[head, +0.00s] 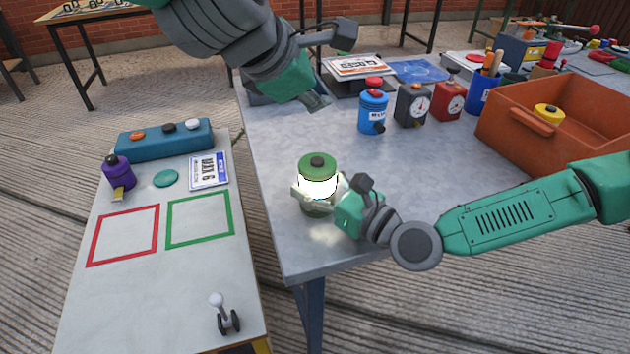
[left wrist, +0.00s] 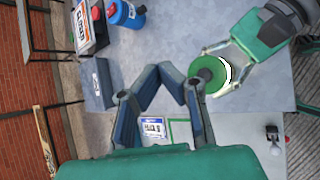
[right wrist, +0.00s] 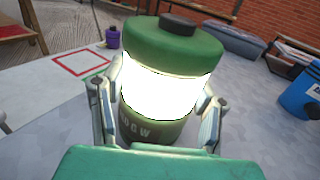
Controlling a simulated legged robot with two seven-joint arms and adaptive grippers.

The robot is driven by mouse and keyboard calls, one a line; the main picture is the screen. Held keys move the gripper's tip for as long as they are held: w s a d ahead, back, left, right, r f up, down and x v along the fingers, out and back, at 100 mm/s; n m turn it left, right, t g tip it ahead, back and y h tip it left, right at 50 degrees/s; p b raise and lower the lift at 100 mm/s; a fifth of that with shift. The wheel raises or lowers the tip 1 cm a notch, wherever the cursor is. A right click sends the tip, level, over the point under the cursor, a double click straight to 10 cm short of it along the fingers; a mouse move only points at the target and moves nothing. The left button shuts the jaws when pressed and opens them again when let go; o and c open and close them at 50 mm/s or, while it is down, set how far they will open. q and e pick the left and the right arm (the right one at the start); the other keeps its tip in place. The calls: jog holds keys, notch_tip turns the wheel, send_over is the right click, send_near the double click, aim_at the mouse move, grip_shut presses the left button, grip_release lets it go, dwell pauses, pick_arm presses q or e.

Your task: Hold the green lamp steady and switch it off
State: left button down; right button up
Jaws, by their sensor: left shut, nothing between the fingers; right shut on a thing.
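The green lamp (head: 318,166) stands upright on the grey table (head: 420,170), near its left edge. Its middle band glows bright white, and a dark button (head: 317,161) sits on its green cap. My right gripper (head: 320,192) is shut around the lamp from the right; in the right wrist view its fingers lie on both sides of the lamp (right wrist: 175,50). My left gripper (head: 318,102) is shut and empty, above the table behind the lamp and apart from it. In the left wrist view the lamp (left wrist: 204,76) lies to the right of the left fingertips (left wrist: 162,72).
A blue canister (head: 372,108), a dark gauge box (head: 412,105) and a red gauge box (head: 449,100) stand behind the lamp. An orange crate (head: 515,125) is at the right.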

aim_at(317, 160)
pick_arm(q)
jog(key=shift+f, duration=4.35)
pick_arm(e)
jog(key=shift+f, duration=0.1)
pick_arm(q)
jog(key=shift+f, duration=0.1)
jog(key=shift+a+f, duration=0.1)
jog(key=shift+f, duration=0.2)
jog(key=shift+r, duration=0.45)
jog(key=shift+r, duration=3.05)
